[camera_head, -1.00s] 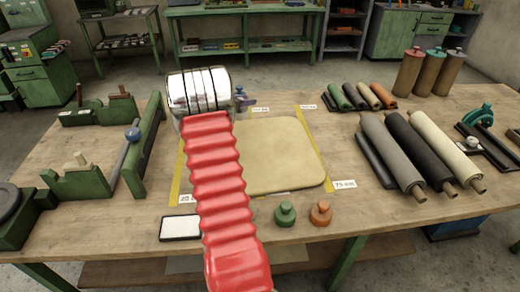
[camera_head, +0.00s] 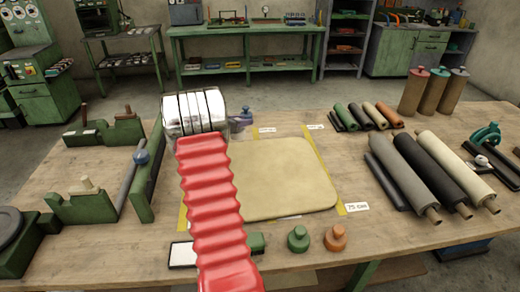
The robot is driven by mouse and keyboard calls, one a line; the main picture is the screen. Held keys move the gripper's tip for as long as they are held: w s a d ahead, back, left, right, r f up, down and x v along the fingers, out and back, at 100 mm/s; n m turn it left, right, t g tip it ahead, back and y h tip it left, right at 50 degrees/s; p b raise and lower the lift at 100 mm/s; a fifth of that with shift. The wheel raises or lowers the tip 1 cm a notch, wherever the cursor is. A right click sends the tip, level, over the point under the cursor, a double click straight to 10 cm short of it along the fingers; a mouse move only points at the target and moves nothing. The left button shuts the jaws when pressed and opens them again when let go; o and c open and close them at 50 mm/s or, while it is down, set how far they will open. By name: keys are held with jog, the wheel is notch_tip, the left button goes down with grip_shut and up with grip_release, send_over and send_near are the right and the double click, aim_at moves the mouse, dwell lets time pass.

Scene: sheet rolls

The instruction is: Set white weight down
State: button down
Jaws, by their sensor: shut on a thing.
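My gripper (camera_head: 195,112) is the silver and white banded hand at the end of my red ribbed arm, over the back left corner of the tan sheet (camera_head: 290,180). It is shut, but its fingertips and what they hold are hidden behind the hand. No white weight shows clearly. A purple-grey piece (camera_head: 240,118) shows just right of the hand. A green weight (camera_head: 298,240) and an orange weight (camera_head: 335,238) stand upright on the wood in front of the sheet.
Yellow strips (camera_head: 327,175) flank the sheet. Rolls (camera_head: 430,165) lie at the right, small rolls (camera_head: 365,116) behind. Green tools (camera_head: 85,200) stand at the left. A white-topped pad (camera_head: 183,254) and a green piece (camera_head: 256,243) lie beside my arm at the front edge.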

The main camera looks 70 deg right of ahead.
jog(key=shift+f, duration=2.7)
jog(key=shift+f, duration=1.85)
jog(key=c, duration=1.4)
grip_release()
jog(key=shift+f, duration=0.25)
jog(key=shift+o, duration=0.2)
jog(key=shift+r, duration=0.15)
jog(key=v, duration=1.2)
